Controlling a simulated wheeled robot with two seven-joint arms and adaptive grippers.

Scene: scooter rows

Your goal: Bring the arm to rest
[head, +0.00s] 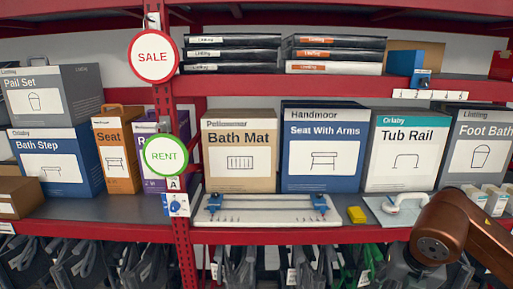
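A copper-coloured link of my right arm comes in from the lower right corner, in front of the shelf's front edge. A grey part shows below it. I see no fingertips of my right gripper. My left arm and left gripper are not in the picture. The arm link hides part of the shelf edge and the lower right of the shelf.
A red-framed shelf (300,236) carries boxes, including Bath Mat (239,180) and Tub Rail (405,178). In front lie a white board with blue clamps (265,211), a yellow block (357,214) and a white bent handle on a plate (404,202). Folded scooters hang below.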

